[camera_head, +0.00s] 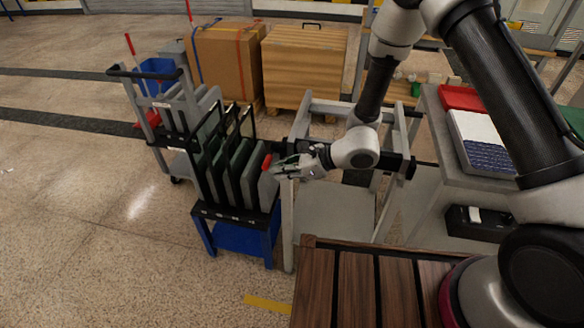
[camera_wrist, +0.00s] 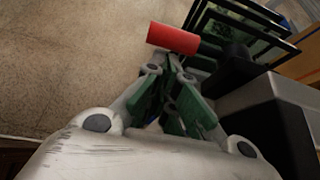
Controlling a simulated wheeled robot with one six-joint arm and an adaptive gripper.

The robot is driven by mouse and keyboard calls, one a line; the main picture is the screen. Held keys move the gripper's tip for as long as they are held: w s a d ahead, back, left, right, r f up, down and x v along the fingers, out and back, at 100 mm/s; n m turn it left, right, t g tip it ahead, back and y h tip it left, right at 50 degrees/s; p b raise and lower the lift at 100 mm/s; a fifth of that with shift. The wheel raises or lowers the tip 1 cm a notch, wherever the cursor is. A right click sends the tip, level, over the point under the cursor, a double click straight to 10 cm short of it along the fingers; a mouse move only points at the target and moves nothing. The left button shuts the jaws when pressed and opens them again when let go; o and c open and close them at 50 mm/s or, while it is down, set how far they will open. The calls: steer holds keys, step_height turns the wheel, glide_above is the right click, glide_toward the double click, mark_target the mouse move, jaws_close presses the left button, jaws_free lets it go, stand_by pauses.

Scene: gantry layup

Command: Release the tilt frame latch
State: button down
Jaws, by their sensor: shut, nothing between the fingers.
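The tilt frame latch shows as a red cylindrical grip (camera_head: 267,162) at the right end of the rack of upright panels in the head view. In the wrist view the red grip (camera_wrist: 174,38) lies just past my fingertips, on a dark bar. My gripper (camera_head: 277,166) reaches in from the right, close by the grip; in the wrist view its green-padded fingers (camera_wrist: 171,60) are together with nothing between them. The fingertips are right at the red grip's lower edge; I cannot tell whether they touch it. The latch's mechanism behind the grip is mostly hidden.
The grey tilt frame (camera_head: 288,225) stands under my forearm. The blue-legged panel rack (camera_head: 240,238) is left of it. A cart with a blue bin (camera_head: 158,72) and wooden crates (camera_head: 305,62) stand behind. A wooden slatted surface (camera_head: 355,290) is in front. Floor at left is open.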

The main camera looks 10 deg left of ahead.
mark_target(267, 163)
steer(key=shift+a+f, duration=0.15)
steer(key=shift+a, duration=0.15)
steer(key=shift+s+r+m+g, duration=0.1)
steer(key=shift+r+m+g, duration=0.3)
steer(key=shift+r, duration=0.05)
stand_by(0.4)
steer(key=shift+s+r+m+g, duration=0.1)
steer(key=shift+r+m+g, duration=0.3)
steer(key=shift+r, duration=1.1)
steer(key=shift+r, duration=0.7)
steer(key=w+f+v, duration=0.1)
steer(key=v, duration=0.8)
steer(key=shift+w+d, duration=0.45)
steer(key=shift+d, duration=0.1)
